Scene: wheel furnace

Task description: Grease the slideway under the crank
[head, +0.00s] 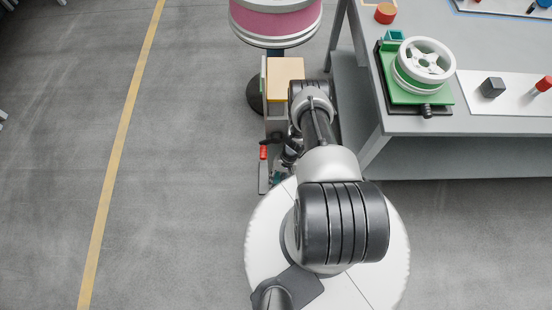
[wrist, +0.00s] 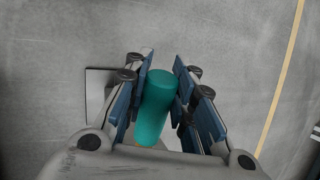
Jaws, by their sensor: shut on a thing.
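My gripper (wrist: 161,85) is shut on a teal cylinder (wrist: 157,105), which sits between the blue finger pads in the wrist view. In the head view my arm covers most of the gripper; a bit of teal (head: 277,176) shows beside it. A red grip (head: 263,152), perhaps the crank's handle, stands to the left of my gripper. A narrow grey strip (head: 263,180), possibly the slideway, lies below it. I cannot tell whether the teal cylinder touches anything.
A box with a tan top (head: 285,70) stands ahead, below a pink drum with pale rims (head: 275,22). A grey workbench (head: 455,125) at the right holds a white spoked wheel (head: 426,62) on a green base. The floor to the left is open, with a yellow line (head: 124,140).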

